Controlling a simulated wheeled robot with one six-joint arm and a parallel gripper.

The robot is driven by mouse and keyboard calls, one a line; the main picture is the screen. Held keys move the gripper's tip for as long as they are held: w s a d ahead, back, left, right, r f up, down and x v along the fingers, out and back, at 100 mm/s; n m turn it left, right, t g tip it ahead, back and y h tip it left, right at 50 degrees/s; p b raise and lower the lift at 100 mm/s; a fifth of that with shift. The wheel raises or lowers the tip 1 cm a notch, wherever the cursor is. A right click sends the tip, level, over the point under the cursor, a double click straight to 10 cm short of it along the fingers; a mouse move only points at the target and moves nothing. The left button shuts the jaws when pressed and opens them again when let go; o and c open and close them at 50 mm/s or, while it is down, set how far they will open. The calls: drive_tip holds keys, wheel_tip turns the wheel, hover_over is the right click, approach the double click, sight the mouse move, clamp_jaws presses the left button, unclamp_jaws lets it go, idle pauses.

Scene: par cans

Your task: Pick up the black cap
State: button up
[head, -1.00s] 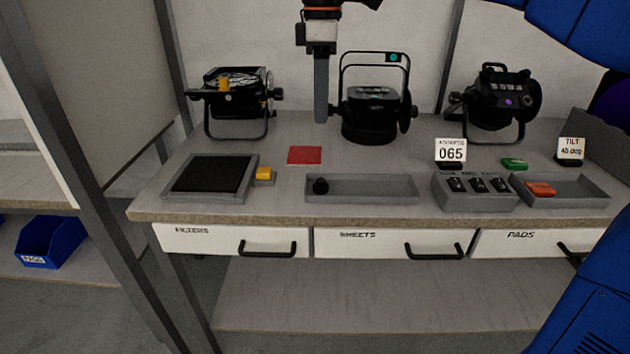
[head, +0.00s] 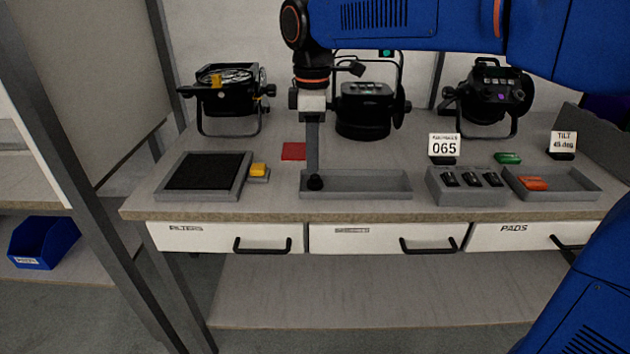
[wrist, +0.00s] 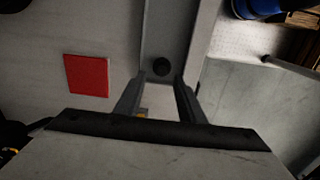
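The black cap (head: 315,183) is a small dark round piece in the left end of the long grey tray (head: 365,190). In the head view my gripper (head: 314,172) points down right over it, and the fingers partly hide it. In the wrist view the cap (wrist: 161,67) lies on the tray floor, just beyond the fingertips. The two fingers (wrist: 161,77) stand apart with nothing between them. The gripper is open, in line with the cap.
A red sheet (head: 293,151) lies behind the tray's left end. A black pad tray (head: 205,176) and a yellow block (head: 258,170) are left. A grey block with dark inserts (head: 466,187) is right. Stage lamps, including one (head: 366,110), stand behind.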

sight(316, 176)
drive_tip(key=shift+s+d+f, duration=0.1)
drive_tip(key=shift+d+f, duration=0.05)
drive_tip(key=shift+f, duration=1.15)
drive_tip(key=shift+s+d+f, duration=0.1)
drive_tip(key=shift+d+f, duration=0.05)
drive_tip(key=shift+f, duration=1.1)
drive_tip(key=c, duration=0.8)
